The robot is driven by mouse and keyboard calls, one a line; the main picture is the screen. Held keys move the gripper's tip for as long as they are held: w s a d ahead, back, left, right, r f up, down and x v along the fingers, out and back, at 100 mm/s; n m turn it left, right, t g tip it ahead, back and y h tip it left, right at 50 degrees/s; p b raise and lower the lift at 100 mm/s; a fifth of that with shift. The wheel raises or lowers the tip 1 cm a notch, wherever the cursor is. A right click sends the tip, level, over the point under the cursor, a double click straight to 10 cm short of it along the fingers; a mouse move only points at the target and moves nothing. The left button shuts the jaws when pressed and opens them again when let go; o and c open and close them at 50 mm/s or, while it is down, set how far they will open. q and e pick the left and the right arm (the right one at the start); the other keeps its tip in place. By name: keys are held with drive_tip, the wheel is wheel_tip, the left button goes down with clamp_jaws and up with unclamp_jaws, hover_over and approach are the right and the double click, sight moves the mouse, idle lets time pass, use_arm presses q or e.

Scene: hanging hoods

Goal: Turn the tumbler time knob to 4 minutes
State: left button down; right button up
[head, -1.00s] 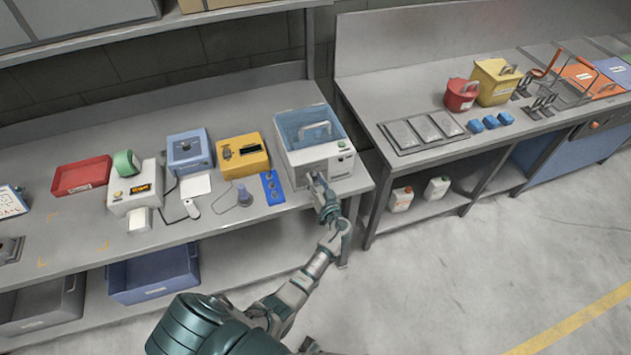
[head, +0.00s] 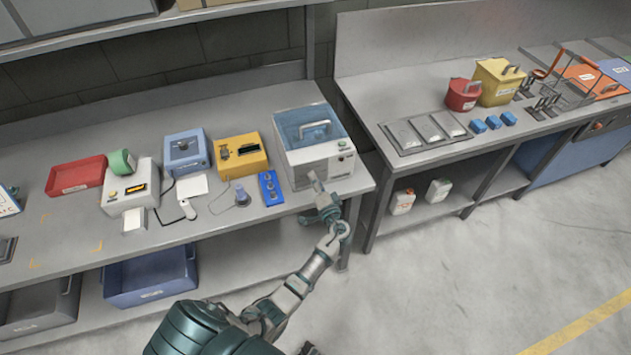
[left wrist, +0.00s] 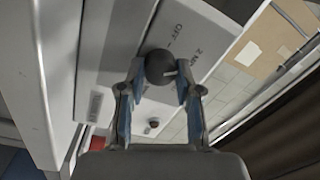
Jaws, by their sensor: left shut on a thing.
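The tumbler (head: 315,145) is a pale box with a blue see-through lid and a handle, at the right end of the left bench. Its dark round time knob (left wrist: 160,67) shows in the left wrist view, with a light pointer line and printed marks including OFF around it. My left gripper (head: 313,180) is at the tumbler's front face. In the left wrist view its two fingers (left wrist: 158,88) are on either side of the knob and shut on it. In the head view the knob is hidden by the gripper.
A blue block with knobs (head: 270,188) and a yellow device (head: 242,156) stand left of the tumbler. Open floor lies in front of the right bench (head: 400,160).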

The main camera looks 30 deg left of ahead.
use_arm(q)
drive_tip(key=m, duration=0.3)
drive_tip(key=shift+p, duration=0.3)
drive_tip(key=m+p, duration=0.1)
drive_tip(key=m, duration=0.3)
drive_tip(key=m+p, duration=0.1)
drive_tip(key=m, duration=0.2)
drive_tip(key=shift+p, duration=0.4)
drive_tip(key=shift+f+m+t+h+p, duration=0.15)
drive_tip(key=shift+m+p, duration=0.2)
drive_tip(key=shift+m, duration=0.5)
drive_tip(key=shift+f+m+t+h+p, duration=0.15)
drive_tip(key=shift+m+p, duration=0.2)
drive_tip(key=shift+m, duration=0.5)
drive_tip(key=c, duration=1.1)
unclamp_jaws()
drive_tip(key=o, duration=0.3)
drive_tip(key=shift+w+a, duration=0.1)
